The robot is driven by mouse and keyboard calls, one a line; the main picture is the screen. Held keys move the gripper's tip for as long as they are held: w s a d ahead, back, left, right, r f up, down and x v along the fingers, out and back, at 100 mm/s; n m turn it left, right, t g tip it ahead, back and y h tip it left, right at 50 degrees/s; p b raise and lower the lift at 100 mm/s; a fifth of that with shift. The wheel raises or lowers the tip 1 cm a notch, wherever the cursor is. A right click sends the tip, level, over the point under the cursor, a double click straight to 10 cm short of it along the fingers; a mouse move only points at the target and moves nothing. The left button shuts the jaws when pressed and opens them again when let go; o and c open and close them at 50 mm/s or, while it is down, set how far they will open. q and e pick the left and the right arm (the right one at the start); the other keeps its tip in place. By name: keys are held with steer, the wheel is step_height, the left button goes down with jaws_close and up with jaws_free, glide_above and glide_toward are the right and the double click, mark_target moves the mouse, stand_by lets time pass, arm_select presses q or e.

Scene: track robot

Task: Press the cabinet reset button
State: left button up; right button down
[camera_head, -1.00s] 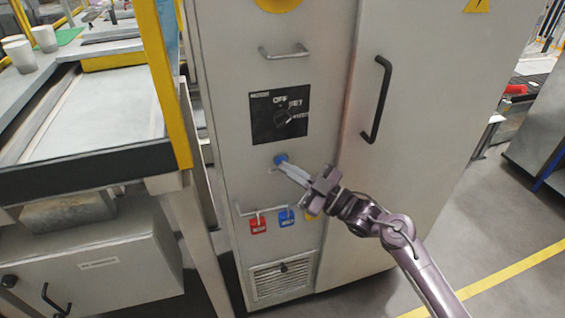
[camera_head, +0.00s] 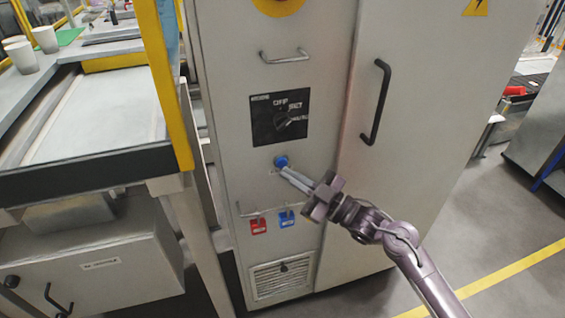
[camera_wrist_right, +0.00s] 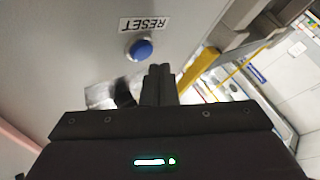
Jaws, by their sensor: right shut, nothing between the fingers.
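The blue reset button (camera_head: 281,161) is on the front of the grey cabinet (camera_head: 230,80), below the black rotary switch panel. My right gripper (camera_head: 284,172) is shut and empty, its fingertips just below and to the right of the button in the head view. In the right wrist view the button (camera_wrist_right: 140,48) shows whole beside the RESET label (camera_wrist_right: 145,24), and the shut fingers (camera_wrist_right: 159,70) are to its right, apart from it in the picture. My left gripper is not in view.
A rotary switch (camera_head: 283,118) is above the button. Red (camera_head: 258,226) and blue (camera_head: 286,218) tags hang on a rail below it. A black door handle (camera_head: 376,100) sticks out at the right. A workbench with a yellow post (camera_head: 166,80) stands at the left.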

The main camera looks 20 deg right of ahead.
steer(key=s+p, duration=0.2)
steer(key=s, duration=0.3)
steer(key=shift+d+p, duration=0.1)
steer(key=shift+p, duration=0.25)
stand_by(0.6)
